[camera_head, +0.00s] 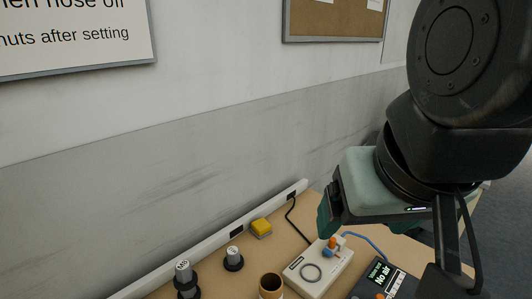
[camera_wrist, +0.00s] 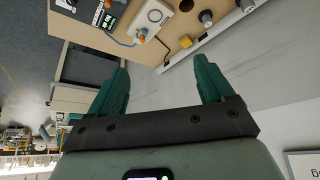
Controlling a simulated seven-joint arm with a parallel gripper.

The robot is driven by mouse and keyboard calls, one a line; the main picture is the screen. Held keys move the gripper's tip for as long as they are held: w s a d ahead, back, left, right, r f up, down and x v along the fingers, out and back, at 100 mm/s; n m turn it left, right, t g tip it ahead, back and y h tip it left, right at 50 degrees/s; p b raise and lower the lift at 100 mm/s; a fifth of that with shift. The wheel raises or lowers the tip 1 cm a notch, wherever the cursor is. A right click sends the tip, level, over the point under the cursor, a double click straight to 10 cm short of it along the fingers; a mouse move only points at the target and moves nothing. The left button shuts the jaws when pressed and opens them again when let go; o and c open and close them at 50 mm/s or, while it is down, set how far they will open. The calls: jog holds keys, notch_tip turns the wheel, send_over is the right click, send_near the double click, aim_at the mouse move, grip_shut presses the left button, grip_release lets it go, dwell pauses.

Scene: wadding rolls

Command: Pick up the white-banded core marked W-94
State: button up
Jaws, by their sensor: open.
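I cannot make out any core marked W-94 or any white band in either view. A brown, open-topped tube (camera_head: 270,286) stands at the bottom edge of the head view, cut off below; no mark on it shows. A brown piece (camera_wrist: 187,5) at the top edge of the wrist view looks like the same tube. My gripper (camera_wrist: 162,62) is open, with two green fingers apart and nothing between them. In the head view my gripper (camera_head: 328,219) is above the right part of the table, right of the tube.
On the wooden table (camera_head: 290,242) stand two grey-topped pieces on black bases (camera_head: 184,272) (camera_head: 233,258), a yellow block (camera_head: 261,227), a pale box (camera_head: 318,270) with a ring and orange-blue fitting, and a display reading "No air" (camera_head: 380,277). A wall rises behind a white rail (camera_head: 210,244).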

jog(key=shift+o, duration=0.4)
jog(key=n+t+h, duration=0.4)
jog(key=n+h, duration=1.1)
jog(key=n, duration=0.9)
send_over(279, 280)
jog(key=v, duration=0.6)
notch_tip(279, 280, down, 31)
notch_tip(279, 280, down, 7)
jog(key=shift+w+d+r, duration=0.15)
jog(key=shift+r, duration=0.1)
jog(key=x, duration=0.5)
jog(key=c, duration=1.1)
